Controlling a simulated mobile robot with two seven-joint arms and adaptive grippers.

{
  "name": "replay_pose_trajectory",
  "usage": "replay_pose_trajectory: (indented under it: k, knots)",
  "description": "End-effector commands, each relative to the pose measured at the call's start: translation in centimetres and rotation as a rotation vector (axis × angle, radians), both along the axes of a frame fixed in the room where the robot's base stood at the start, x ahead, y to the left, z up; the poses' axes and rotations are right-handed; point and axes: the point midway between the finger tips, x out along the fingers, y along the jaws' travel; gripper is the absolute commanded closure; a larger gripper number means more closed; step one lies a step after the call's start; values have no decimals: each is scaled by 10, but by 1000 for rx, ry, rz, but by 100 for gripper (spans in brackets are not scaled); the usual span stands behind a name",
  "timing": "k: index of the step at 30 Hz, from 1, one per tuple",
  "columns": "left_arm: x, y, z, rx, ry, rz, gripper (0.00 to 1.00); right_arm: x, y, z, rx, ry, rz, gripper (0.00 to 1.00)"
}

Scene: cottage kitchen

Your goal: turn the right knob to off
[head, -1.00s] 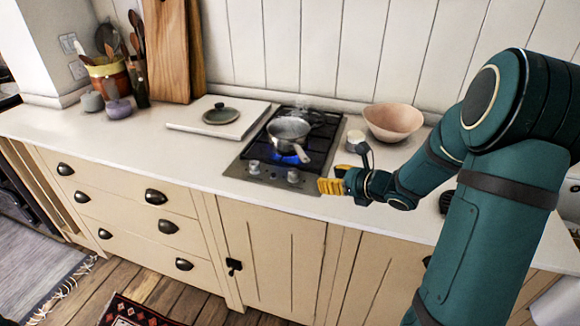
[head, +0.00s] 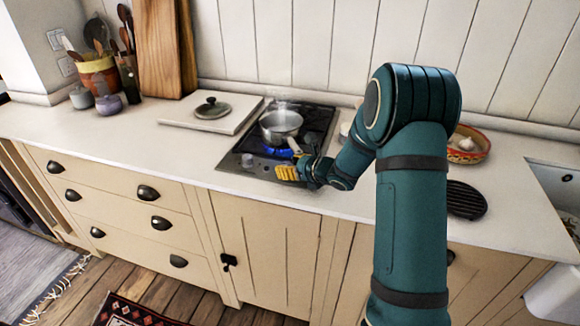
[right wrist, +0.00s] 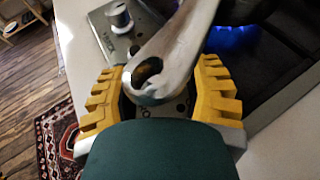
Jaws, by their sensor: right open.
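The hob (head: 238,165) has a steel front panel with knobs. The left knob (head: 247,160) shows in the head view and also at the top of the right wrist view (right wrist: 120,18). The right knob is hidden, by my gripper in the head view and apparently by the pan handle in the right wrist view. A steel pan (head: 281,122) sits on the hob with its handle (right wrist: 170,60) pointing forward; blue flame (head: 279,152) burns beneath. My right gripper (head: 287,173) is open at the panel's front right, its yellow fingers on either side of the handle end in the wrist view.
A lidded pot cover (head: 212,110) lies on a white board (head: 180,122) left of the hob. A patterned bowl with garlic (head: 468,150) and a black ribbed trivet (head: 467,200) are to the right.

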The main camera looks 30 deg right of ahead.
Motion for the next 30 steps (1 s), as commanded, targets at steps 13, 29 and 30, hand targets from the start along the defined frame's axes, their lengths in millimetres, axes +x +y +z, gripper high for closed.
replay_pose_trajectory:
  k: [13,29,30]
  knots:
    - [0,0,0,0,0,0,53,0,0,0,0,0,0,100]
    - [1,0,-6,0,-2,1,53,0,2,-2,1,1,-49,100]
    - [1,0,-7,0,-3,1,53,0,3,-2,0,1,-65,100]
